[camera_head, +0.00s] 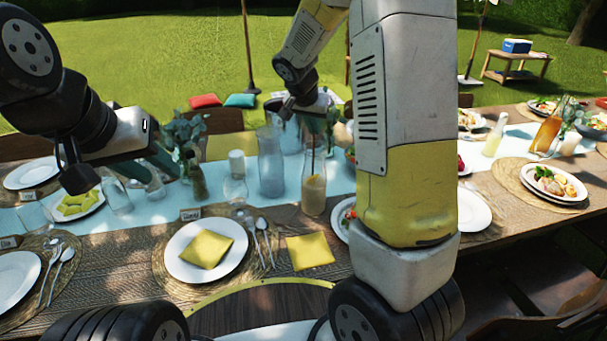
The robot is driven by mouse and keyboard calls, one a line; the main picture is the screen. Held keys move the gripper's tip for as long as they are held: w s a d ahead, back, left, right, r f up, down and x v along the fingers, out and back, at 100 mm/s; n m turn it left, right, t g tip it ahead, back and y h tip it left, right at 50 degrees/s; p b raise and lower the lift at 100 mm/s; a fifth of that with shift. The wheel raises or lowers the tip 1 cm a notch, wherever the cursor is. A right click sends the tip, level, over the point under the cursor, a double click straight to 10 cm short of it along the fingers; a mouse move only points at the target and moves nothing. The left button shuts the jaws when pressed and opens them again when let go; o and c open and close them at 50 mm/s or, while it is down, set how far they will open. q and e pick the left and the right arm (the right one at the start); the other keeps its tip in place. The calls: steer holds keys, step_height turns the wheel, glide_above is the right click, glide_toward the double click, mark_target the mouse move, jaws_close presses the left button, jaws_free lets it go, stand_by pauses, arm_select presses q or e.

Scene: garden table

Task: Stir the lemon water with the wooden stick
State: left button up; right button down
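A glass bottle of cloudy pale-yellow liquid (314,192), apparently the lemon water, stands upright on the table right of the middle. A thin brownish stick (313,158) stands upright in it, its upper part showing near the bottle's neck. My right gripper (308,112) is above the bottle, partly hidden by its own arm. Its fingers are too small and dark to tell whether they touch the stick. My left gripper (118,178) is over the left part of the table, away from the bottle, with its fingers apart and nothing seen between them.
A blue-grey glass pitcher (271,165) stands just left of the bottle, with a small clear glass (236,190) farther left. A plate with a yellow napkin (206,249) lies in front. A plant vase (197,175) stands near my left gripper. My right arm hides the table's right-centre.

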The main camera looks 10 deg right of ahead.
steer(key=shift+f, duration=0.2)
stand_by(0.3)
steer(key=shift+f, duration=0.6)
steer(key=c, duration=1.5)
jaws_free()
steer(key=shift+c, duration=0.2)
steer(key=v, duration=0.8)
steer(key=s+a+r+n+y, duration=0.1)
steer(key=s+r+n+y, duration=0.1)
steer(key=s, duration=1.1)
steer(key=s+a+r+n+t+y, duration=0.1)
steer(key=s+r+n+y, duration=0.2)
steer(key=s, duration=1.1)
steer(key=shift+s+a+r+n+y, duration=0.15)
steer(key=shift+a+r+n+y, duration=0.25)
steer(key=shift+n, duration=0.8)
